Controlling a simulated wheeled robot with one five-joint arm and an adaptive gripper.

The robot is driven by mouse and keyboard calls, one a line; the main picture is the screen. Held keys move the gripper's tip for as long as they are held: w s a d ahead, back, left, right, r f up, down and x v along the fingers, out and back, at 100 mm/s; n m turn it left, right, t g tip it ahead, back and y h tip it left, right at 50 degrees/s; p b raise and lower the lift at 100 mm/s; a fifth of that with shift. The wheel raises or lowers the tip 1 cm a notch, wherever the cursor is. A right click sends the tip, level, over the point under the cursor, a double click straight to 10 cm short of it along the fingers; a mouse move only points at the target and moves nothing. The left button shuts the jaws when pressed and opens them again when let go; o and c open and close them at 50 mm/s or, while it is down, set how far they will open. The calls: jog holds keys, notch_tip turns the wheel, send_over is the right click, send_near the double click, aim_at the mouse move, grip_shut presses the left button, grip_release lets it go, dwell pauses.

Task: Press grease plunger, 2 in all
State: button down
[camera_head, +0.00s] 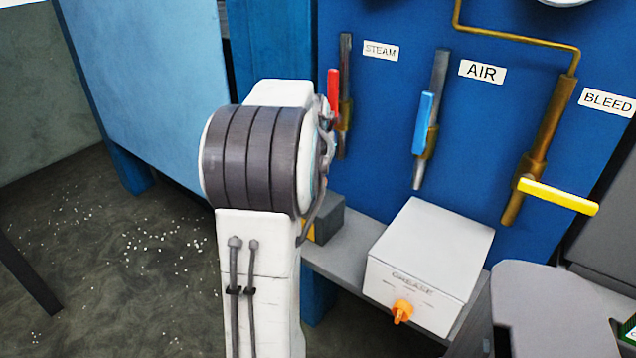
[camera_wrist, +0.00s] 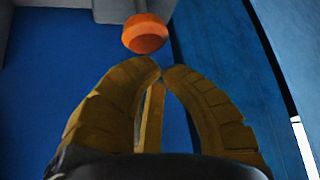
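The pale grey box labelled GREASE (camera_head: 430,250) sits on a grey ledge at the lower right of the head view. Its orange plunger knob (camera_head: 402,311) sticks out of the front face. In the wrist view a round orange knob (camera_wrist: 145,33) shows just beyond my fingertips, slightly left, with a small gap visible; I cannot tell for sure that it is the same knob. My gripper (camera_wrist: 163,71) has its two brown-yellow ribbed fingers brought together at the tips, with nothing seen held. In the head view my arm hides the gripper.
A blue panel behind carries the STEAM red lever (camera_head: 333,97), AIR blue lever (camera_head: 424,122) and BLEED yellow lever (camera_head: 558,196). A dark box (camera_head: 328,220) stands on the ledge, partly hidden by my arm. White beads are scattered on the floor at left.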

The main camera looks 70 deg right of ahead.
jog(key=shift+f, duration=0.15)
dwell(1.4)
jog(key=shift+f+b, duration=0.25)
jog(key=shift+b, duration=0.2)
jog(key=shift+a+f+b, duration=0.1)
jog(key=shift+f+b, duration=1.9)
jog(key=shift+f, duration=0.4)
dwell(2.1)
jog(key=shift+r, duration=0.1)
dwell(0.3)
jog(key=shift+r+p, duration=2.1)
jog(key=shift+r, duration=0.6)
